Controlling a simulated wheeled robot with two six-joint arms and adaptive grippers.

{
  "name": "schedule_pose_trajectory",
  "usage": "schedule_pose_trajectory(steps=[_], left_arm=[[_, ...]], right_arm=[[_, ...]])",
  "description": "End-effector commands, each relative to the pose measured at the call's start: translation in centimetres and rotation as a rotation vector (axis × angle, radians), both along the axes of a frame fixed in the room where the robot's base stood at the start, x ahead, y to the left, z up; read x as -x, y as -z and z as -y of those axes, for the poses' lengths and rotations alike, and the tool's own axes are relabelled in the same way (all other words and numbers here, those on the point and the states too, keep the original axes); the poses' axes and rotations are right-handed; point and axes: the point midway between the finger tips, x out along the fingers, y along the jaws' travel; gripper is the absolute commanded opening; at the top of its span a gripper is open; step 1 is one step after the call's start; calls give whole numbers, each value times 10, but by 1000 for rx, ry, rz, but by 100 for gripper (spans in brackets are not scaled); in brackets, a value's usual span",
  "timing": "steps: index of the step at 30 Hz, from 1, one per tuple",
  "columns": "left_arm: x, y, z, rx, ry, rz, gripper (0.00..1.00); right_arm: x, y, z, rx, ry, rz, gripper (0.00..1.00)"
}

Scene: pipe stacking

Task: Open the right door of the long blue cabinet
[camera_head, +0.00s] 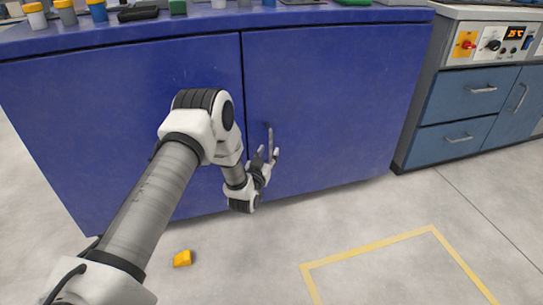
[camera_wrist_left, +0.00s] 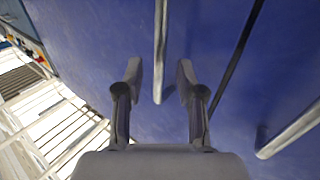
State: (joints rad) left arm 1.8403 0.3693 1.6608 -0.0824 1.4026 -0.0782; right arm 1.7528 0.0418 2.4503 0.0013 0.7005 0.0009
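The long blue cabinet has a left door (camera_head: 110,100) and a right door (camera_head: 335,100), both flush and closed. The right door's upright metal handle (camera_head: 270,137) is close to the dark seam between the doors. My left gripper (camera_head: 267,156) is at the handle's lower part. In the left wrist view, its two fingers (camera_wrist_left: 159,72) are open, with the handle (camera_wrist_left: 160,45) between them and gaps on both sides. I cannot tell whether the handle is deep between the fingertips. The left door's handle (camera_wrist_left: 290,130) shows at right in that view. My right gripper is not in view.
Small jars (camera_head: 66,12) and other items stand on the cabinet top. A lighter blue drawer unit (camera_head: 470,100) with a control panel stands to the right. An orange piece (camera_head: 182,258) lies on the floor, left of a yellow floor outline (camera_head: 370,247). The floor before the right door looks clear.

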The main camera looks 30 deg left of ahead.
Motion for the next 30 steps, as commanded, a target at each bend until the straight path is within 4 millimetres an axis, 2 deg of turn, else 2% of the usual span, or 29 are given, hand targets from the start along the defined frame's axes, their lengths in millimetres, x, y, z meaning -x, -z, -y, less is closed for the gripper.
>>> schedule_pose_trajectory(steps=[1, 6, 14, 15, 17, 18, 30], left_arm=[[-10, 5, -3, -1, 0, 4, 38], [-31, 2, -8, -1, 0, 2, 38], [-33, 0, -9, 0, 0, -1, 38], [-33, 0, -9, 0, 0, -1, 24], [-33, 0, -9, 0, 0, -1, 3], [-33, 1, -9, 1, 1, -2, 0], [-30, 0, -6, 1, -16, -2, 0]], right_arm=[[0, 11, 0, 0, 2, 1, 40], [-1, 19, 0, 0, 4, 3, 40], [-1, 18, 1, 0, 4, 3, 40], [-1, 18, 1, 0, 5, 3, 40], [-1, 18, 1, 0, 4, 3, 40], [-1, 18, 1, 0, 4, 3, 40], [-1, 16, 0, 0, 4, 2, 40]])
